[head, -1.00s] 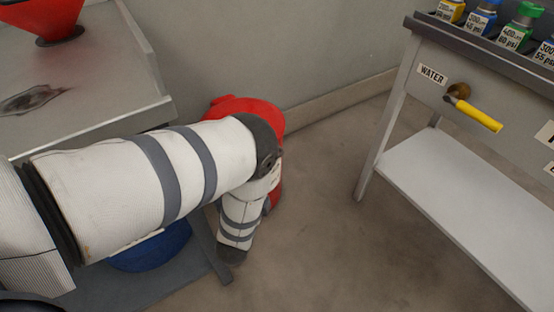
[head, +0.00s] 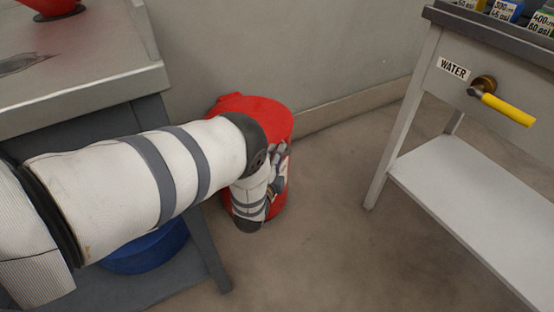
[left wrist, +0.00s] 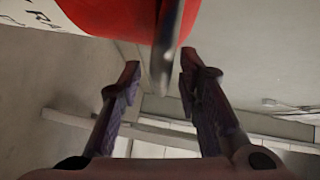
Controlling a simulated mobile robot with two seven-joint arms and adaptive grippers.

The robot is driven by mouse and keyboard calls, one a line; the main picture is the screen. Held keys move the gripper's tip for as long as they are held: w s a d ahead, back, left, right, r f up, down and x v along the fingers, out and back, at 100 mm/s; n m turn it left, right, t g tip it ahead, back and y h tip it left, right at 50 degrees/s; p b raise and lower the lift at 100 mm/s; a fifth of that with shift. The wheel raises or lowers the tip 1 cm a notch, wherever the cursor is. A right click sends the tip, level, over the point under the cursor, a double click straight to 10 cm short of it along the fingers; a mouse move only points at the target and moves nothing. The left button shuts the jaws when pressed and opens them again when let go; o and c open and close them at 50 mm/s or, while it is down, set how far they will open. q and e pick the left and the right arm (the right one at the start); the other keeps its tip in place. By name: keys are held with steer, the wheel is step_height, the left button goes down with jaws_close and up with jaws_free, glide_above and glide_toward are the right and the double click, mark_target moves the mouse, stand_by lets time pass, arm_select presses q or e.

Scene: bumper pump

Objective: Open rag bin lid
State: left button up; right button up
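The red rag bin (head: 272,116) stands on the floor beyond the end of my left arm, against the wall. My forearm hides part of its front and left side. My left gripper (head: 279,168) is in front of the bin's right side, with its fingers partly hidden by my wrist. In the left wrist view, the bin's red body (left wrist: 112,18) fills the top. The two fingers are apart, and a grey metal bar (left wrist: 164,60) lies in line with the gap between them. I cannot tell whether they touch it. My right gripper is not in view.
A metal bench (head: 75,95) stands at the left, with a red funnel-like thing (head: 50,8) on it and a blue container (head: 145,250) below. At the right is a cart with a shelf (head: 470,185) and a yellow-handled water valve (head: 505,108). The floor between is clear.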

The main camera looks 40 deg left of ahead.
arm_select(q)
jaws_close()
